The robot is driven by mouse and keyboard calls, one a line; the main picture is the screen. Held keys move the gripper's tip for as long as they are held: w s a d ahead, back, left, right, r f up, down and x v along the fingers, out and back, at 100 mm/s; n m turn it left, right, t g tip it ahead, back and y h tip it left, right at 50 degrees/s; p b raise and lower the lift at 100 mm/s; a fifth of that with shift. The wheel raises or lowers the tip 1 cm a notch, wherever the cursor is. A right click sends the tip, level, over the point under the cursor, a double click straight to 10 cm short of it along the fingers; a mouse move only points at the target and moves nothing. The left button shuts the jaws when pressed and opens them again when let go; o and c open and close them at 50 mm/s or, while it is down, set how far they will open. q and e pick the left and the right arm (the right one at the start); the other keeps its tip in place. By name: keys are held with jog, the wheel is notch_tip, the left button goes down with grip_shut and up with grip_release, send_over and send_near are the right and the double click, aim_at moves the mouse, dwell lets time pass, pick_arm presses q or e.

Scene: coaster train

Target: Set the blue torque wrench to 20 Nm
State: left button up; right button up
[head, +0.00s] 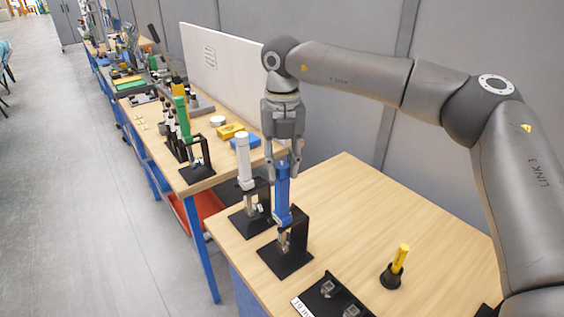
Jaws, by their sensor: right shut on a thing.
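The blue torque wrench (283,195) stands upright in a black stand (287,259) near the left edge of the near wooden table. My right gripper (283,168) comes down from above and is shut on the top of the wrench's blue handle. The scale on the wrench is too small to read. My left gripper is not in view.
A white-handled tool (243,160) stands in its own black stand just left of the blue wrench. A yellow tool (401,257) in a black holder and a black tray (331,298) are nearer. A farther bench holds a green-handled tool (183,118). The table's right part is clear.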

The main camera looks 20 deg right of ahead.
jog(key=n, duration=0.5)
jog(key=shift+n+b, duration=0.4)
jog(key=n, duration=1.2)
jog(key=shift+n+p, duration=0.3)
jog(key=n, duration=0.4)
jog(key=shift+n, duration=0.8)
dwell(0.5)
jog(key=o, duration=1)
jog(key=shift+r, duration=0.15)
